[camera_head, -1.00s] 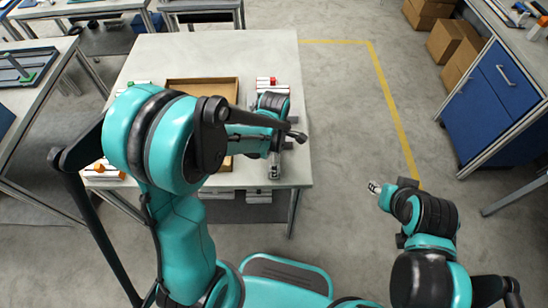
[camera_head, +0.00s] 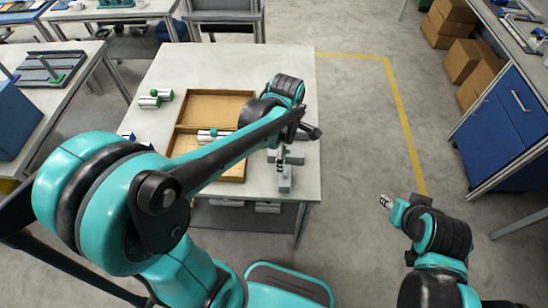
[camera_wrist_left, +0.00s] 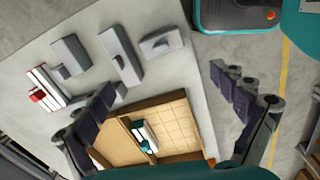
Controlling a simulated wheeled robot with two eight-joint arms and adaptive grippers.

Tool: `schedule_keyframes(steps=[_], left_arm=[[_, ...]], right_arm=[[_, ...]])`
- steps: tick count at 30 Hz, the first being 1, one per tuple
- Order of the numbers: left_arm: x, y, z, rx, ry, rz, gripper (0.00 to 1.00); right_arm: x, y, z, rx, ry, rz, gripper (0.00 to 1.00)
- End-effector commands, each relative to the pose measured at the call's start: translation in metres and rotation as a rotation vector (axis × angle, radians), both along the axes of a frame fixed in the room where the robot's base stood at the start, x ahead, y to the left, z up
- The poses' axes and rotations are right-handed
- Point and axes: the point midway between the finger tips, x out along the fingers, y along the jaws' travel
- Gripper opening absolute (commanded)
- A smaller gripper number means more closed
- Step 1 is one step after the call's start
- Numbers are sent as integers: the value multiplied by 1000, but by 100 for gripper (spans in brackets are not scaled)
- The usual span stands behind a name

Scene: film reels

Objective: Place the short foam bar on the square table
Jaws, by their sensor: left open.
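Several grey foam pieces lie on the pale table (camera_head: 235,68) near its right edge. One grey piece (camera_head: 285,183) shows below my left gripper (camera_head: 281,155) in the head view. In the left wrist view I see a long grey bar (camera_wrist_left: 120,55), a shorter slotted piece (camera_wrist_left: 161,43) and a stepped piece (camera_wrist_left: 70,58). I cannot tell for certain which is the short foam bar. My left gripper is open and empty, its fingers (camera_wrist_left: 170,95) spread apart above the table. My right gripper (camera_head: 385,201) hangs over the floor, its jaws too small to read.
A red and white part (camera_wrist_left: 45,88) lies beside the foam. Blue cabinets (camera_head: 505,110) stand right, beyond clear floor.

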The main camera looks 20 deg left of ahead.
Motion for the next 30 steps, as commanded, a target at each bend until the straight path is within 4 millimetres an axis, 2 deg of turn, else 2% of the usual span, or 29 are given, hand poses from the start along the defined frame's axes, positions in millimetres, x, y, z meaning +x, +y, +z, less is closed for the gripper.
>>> schedule_keyframes(steps=[7,12,15,21,30], left_arm=[[-46,22,42,109,-239,-694,96],[-74,33,56,307,-373,-1186,96],[-85,38,58,424,-411,-1397,96],[-95,42,59,557,-429,-1603,96],[-95,42,59,568,-429,-1622,96]], right_arm=[[0,0,0,0,0,0,40],[0,0,0,0,0,0,40],[0,0,0,0,0,0,40],[0,0,0,0,0,0,40],[0,0,-1,0,0,0,40]])
